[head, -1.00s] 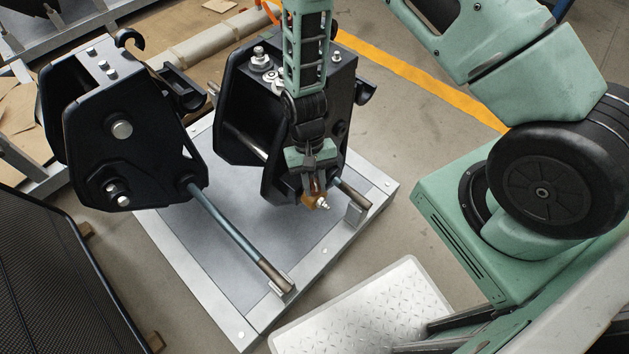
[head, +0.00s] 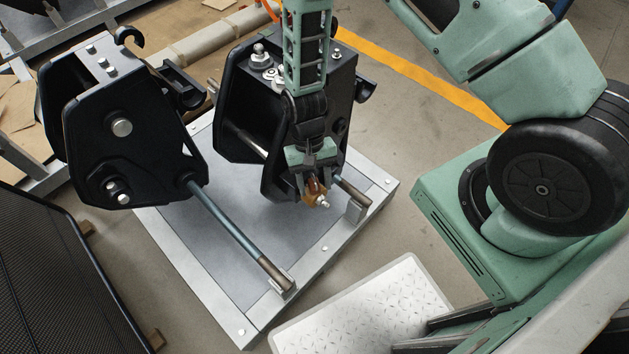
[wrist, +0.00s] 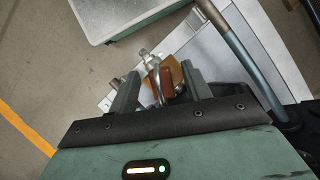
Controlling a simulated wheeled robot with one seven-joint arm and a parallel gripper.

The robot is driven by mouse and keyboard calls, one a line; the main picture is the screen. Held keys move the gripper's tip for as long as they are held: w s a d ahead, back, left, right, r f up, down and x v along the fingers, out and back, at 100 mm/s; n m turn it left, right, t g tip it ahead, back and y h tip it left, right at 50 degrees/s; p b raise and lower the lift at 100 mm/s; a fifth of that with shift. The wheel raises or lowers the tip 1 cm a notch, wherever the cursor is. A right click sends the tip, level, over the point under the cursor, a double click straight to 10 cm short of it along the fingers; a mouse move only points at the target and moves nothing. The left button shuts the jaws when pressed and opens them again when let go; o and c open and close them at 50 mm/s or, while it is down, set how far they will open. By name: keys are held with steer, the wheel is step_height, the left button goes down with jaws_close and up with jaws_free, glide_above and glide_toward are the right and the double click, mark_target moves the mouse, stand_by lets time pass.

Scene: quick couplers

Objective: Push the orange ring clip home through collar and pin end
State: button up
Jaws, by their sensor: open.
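My gripper (head: 315,188) points down at the front of the right black coupler (head: 240,128). Its two fingers are spread, one on each side of an orange-brown part. That part, the orange clip and collar (head: 316,199), sits low at the coupler's front, around a silver pin end (head: 324,206). In the wrist view the orange part (wrist: 172,72) is between the open fingers (wrist: 160,90), with visible gaps beside it. A thin metal loop shows at its near side. The fingers and part overlap, so I cannot tell how deep the clip sits.
A second black coupler (head: 125,130) stands to the left, with a long blue-grey rod (head: 225,225) reaching to a bracket. Both stand on a grey metal pallet (head: 195,275). A steel tread plate (head: 370,310) lies in front. A dark mesh panel (head: 50,280) is at lower left.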

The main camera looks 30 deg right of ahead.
step_height(320, 180, up, 10)
steer(key=shift+f+p, duration=0.15)
steer(key=shift+p, duration=0.4)
steer(key=s+a+r+n+t+p, duration=0.1)
steer(key=s+a+r+n+p, duration=0.15)
steer(key=r, duration=0.75)
steer(key=s+a+r+n+t+p, duration=0.1)
steer(key=a+r+n+p, duration=0.15)
steer(key=r, duration=0.65)
steer(key=s+r+n+t+p, duration=0.1)
steer(key=s+r+n+p, duration=0.1)
steer(key=r, duration=0.6)
steer(key=s+a+r+n+t+p, duration=0.1)
steer(key=s+r+n+p, duration=0.2)
steer(key=s+r, duration=0.4)
steer(key=shift+s+r+p, duration=0.2)
steer(key=shift+r+p, duration=0.55)
steer(key=shift+r, duration=0.45)
steer(key=shift+a, duration=0.1)
